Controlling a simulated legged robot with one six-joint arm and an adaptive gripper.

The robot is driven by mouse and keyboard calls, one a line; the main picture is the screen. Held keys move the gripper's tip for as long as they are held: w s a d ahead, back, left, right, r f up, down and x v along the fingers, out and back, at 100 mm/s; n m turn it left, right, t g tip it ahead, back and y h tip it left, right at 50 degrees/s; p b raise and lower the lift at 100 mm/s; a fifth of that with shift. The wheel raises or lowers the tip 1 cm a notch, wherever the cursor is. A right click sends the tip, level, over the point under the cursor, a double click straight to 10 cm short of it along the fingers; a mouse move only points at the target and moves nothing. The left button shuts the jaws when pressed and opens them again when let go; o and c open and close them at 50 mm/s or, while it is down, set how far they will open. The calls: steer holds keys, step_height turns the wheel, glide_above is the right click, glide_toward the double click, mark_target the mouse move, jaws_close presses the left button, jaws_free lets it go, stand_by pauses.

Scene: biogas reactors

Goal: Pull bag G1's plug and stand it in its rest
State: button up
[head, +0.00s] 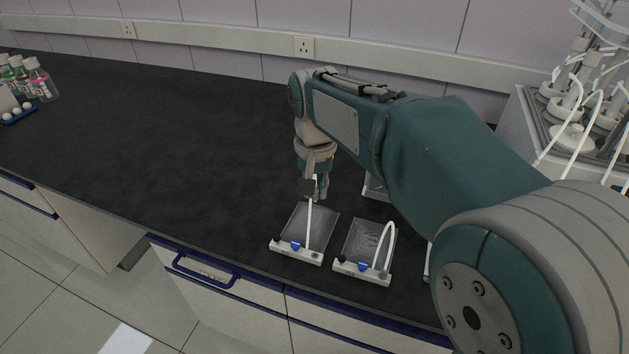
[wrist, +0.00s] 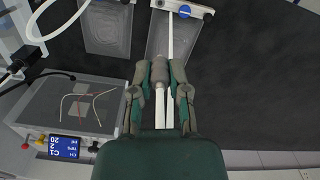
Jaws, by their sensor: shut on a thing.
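Two flat clear bags lie at the front edge of the bench, the left bag (head: 312,222) and the right bag (head: 371,238); their labels are too small to read. Each has a white bar with a blue valve. My gripper (head: 313,190) is above the far end of the left bag. It is shut on a grey plug (wrist: 160,70), seen between the fingers in the wrist view. A white tube (head: 309,225) rises from the right part of the left bag's bar to the plug. I cannot make out the plug's rest.
Bottles (head: 40,80) stand far left. Glassware with tubes (head: 575,120) stands at right. The bench left of the bags is clear.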

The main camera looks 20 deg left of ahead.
steer(key=shift+f, duration=8.7)
steer(key=shift+f, duration=1.1)
steer(key=o, duration=0.8)
steer(key=shift+o, duration=0.2)
